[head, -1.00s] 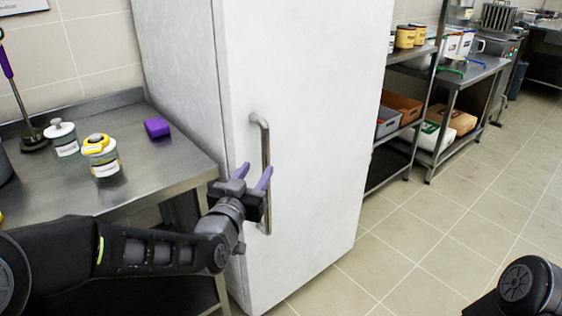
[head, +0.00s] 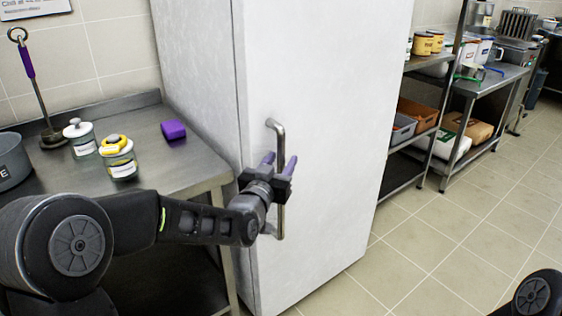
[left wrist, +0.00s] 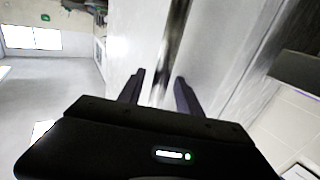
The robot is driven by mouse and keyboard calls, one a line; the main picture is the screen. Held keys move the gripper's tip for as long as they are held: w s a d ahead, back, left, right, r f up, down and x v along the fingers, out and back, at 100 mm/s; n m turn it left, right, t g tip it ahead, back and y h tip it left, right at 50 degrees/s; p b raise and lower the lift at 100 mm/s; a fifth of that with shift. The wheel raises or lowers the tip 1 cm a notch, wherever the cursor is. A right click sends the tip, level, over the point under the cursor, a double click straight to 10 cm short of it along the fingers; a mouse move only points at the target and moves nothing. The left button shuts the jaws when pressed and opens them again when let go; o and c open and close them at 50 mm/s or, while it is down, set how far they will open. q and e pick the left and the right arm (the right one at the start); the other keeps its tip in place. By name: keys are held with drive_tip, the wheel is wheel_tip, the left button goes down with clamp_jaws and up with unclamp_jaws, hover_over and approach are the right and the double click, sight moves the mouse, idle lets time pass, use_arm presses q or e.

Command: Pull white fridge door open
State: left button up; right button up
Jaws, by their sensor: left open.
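The white fridge (head: 325,90) stands in the middle of the head view, its door flush and closed as far as I can see. A grey vertical bar handle (head: 277,133) is on the door's left side. My left gripper (head: 279,162) is open at the handle, with one purple-grey finger on each side of the bar in the head view. In the left wrist view, both dark fingers (left wrist: 159,88) point at the blurred pale door, with a dark strip between them. Contact with the bar cannot be told. My right gripper is out of view.
A steel table (head: 165,170) left of the fridge holds labelled jars (head: 118,157), a purple block (head: 173,129) and a grey pot (head: 12,160). Steel shelves (head: 420,125) stand right of the fridge. The tiled floor (head: 430,250) in front and to the right is clear.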

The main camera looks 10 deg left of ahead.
use_arm(q)
drive_tip(key=shift+w, duration=0.1)
drive_tip(key=shift+c, duration=0.4)
clamp_jaws()
idle(1.0)
